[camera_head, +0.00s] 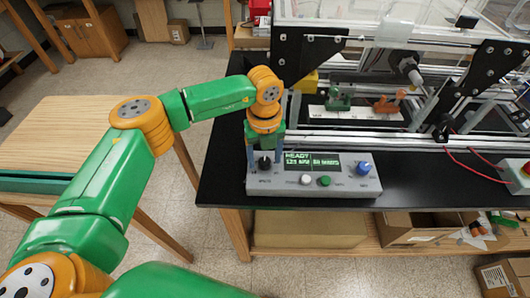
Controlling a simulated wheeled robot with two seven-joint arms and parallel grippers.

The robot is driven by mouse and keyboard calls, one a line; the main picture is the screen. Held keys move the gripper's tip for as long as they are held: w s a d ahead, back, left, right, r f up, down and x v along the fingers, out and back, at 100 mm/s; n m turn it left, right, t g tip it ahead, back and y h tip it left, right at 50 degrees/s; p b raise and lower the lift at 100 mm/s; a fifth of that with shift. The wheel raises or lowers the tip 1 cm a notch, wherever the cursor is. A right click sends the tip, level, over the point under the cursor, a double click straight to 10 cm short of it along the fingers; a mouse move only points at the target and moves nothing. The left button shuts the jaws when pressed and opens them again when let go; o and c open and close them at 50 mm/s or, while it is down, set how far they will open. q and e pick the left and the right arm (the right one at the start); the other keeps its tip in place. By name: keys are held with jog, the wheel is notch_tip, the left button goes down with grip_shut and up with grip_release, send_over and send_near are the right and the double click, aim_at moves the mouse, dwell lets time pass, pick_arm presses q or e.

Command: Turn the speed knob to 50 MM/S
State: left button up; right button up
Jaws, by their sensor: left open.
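The grey control box (340,187) stands on the black table near its front left corner. Its black speed knob (264,163) is at the left end of the panel. A dark display (312,160) with green text sits beside it; the top line seems to read READY, and the lower line is too small to read surely. My left gripper (265,158) points down over the knob, its blue fingers open on either side of it. I cannot tell whether the fingers touch the knob. My right gripper is not in view.
The box also has a white button (305,180), a green button (324,181) and a blue knob (364,168). The extrusion frame (440,45) stands behind it. A box with a red button (525,170) and red cables lie to the right. The black tabletop (425,178) is clear between the boxes.

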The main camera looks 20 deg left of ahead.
pick_arm(q)
jog(key=shift+s+d, duration=0.1)
jog(key=shift+s, duration=0.05)
grip_shut()
